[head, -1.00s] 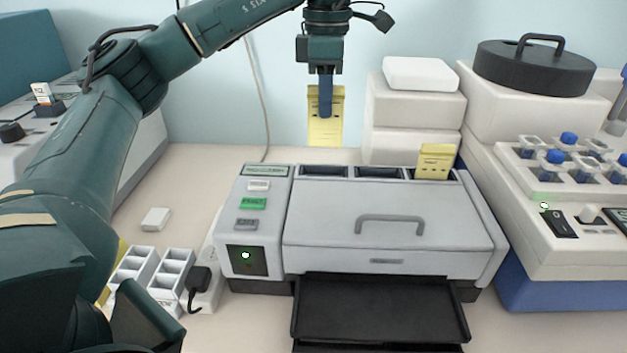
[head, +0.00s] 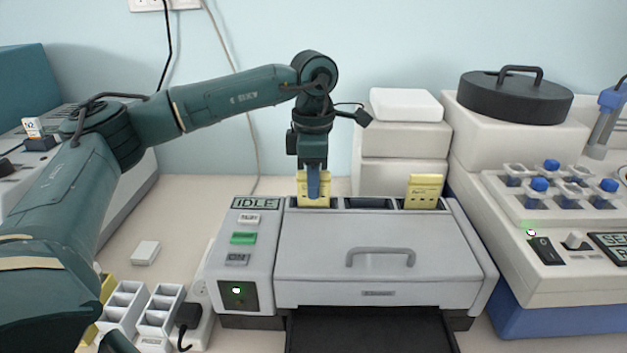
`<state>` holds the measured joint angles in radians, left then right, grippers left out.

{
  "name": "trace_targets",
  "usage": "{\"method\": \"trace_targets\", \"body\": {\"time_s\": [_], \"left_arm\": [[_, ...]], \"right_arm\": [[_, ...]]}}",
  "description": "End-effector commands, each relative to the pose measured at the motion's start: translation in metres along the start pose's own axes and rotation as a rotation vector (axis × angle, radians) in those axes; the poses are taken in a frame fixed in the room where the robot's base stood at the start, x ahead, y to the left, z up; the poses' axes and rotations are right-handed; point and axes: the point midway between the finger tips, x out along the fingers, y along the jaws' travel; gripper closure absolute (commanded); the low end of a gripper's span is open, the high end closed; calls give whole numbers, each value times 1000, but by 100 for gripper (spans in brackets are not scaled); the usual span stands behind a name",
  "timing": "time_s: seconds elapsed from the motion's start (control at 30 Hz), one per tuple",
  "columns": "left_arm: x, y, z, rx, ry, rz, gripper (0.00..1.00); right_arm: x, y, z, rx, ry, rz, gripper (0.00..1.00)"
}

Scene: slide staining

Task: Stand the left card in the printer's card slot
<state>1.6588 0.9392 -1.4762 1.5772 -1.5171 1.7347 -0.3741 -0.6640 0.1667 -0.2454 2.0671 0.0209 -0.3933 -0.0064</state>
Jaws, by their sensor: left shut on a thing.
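My left gripper (head: 313,196) is shut on a yellow card (head: 303,188), held upright. The card's lower part is at the left slot opening on top of the grey printer (head: 378,250), and its lower edge is hidden. It appears to be inside the left slot, but I cannot tell whether it rests on the bottom. A second yellow card (head: 424,189) stands in the right slot. The middle slot (head: 369,203) is empty. My right gripper is not in view.
White boxes (head: 402,140) stand behind the printer. A machine with blue-capped tubes (head: 539,186) and a black lid (head: 515,98) is at the right. Small white trays (head: 123,306) and a black plug (head: 187,315) are at the front left. Bench space left of the printer is mostly clear.

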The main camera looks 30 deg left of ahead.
Motion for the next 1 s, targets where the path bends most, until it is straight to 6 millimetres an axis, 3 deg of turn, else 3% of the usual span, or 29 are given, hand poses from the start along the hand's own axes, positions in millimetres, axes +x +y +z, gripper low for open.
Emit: {"method": "trace_targets", "body": {"time_s": [0.07, 0.1, 0.37, 0.63, 0.77, 1.0], "left_arm": [[4, 0, 0, 0, 1, -1, 100], [4, 0, 0, 1, 1, -1, 91], [3, 0, 0, 1, 1, 0, 70], [0, 0, 0, 1, 0, 0, 70], [-12, 0, 1, 1, -2, 3, 70], [-62, 0, 1, 2, -3, 3, 70]], "right_arm": [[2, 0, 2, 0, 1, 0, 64], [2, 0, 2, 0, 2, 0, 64], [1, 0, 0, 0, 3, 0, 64], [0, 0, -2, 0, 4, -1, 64], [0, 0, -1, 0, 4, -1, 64], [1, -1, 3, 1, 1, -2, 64]]}}
